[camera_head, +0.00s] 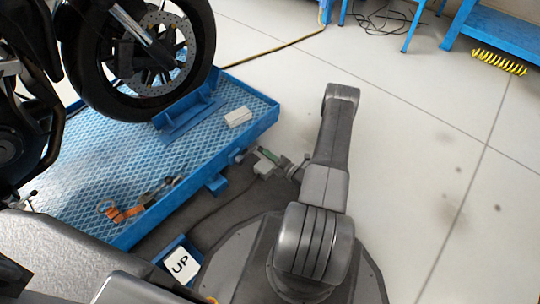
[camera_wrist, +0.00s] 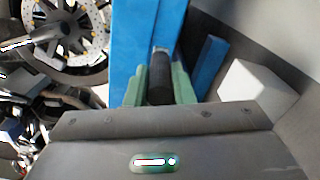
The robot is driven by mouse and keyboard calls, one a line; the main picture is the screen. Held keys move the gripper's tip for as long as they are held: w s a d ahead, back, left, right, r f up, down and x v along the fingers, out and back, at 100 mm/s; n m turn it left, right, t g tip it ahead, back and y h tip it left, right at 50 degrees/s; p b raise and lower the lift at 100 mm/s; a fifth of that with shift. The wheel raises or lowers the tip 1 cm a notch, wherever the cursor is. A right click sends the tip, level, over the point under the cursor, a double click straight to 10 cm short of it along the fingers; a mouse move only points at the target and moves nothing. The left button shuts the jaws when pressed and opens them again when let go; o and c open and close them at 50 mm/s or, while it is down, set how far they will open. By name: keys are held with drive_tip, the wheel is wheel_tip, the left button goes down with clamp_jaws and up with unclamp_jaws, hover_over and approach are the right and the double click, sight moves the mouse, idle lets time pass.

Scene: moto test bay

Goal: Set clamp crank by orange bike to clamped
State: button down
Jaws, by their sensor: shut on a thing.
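The clamp crank's dark round handle (camera_wrist: 159,82) sits between the green fingers of my gripper (camera_wrist: 160,90) in the wrist view. The fingers are shut on the handle from both sides. A metal tip shows at the handle's far end, against the blue lift. In the head view my gripper (camera_head: 268,154) is low beside the lift's right edge, and the crank is too small there to make out well. The motorcycle (camera_head: 135,50) stands on the lift at the upper left. Its visible parts are black and grey, and no orange bodywork shows.
The blue lift platform (camera_head: 225,92) carries a white block (camera_head: 237,117) and an orange strap (camera_head: 125,212). A pale box (camera_wrist: 255,88) stands right of my gripper. A white UP pedal (camera_head: 181,266) is near my base. The floor at right is clear.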

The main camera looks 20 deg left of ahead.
drive_tip(key=shift+s+f, duration=0.1)
drive_tip(key=shift+f, duration=0.05)
drive_tip(key=c, duration=1.3)
unclamp_jaws()
drive_tip(key=shift+o, duration=0.2)
drive_tip(key=p+v, duration=0.3)
drive_tip(key=v, duration=1)
drive_tip(key=shift+d, duration=0.35)
drive_tip(key=shift+a, duration=0.1)
drive_tip(key=b+x, duration=0.3)
drive_tip(key=x, duration=0.9)
drive_tip(key=shift+a, duration=0.3)
drive_tip(key=shift+w+a, duration=0.3)
drive_tip(key=shift+a, duration=0.15)
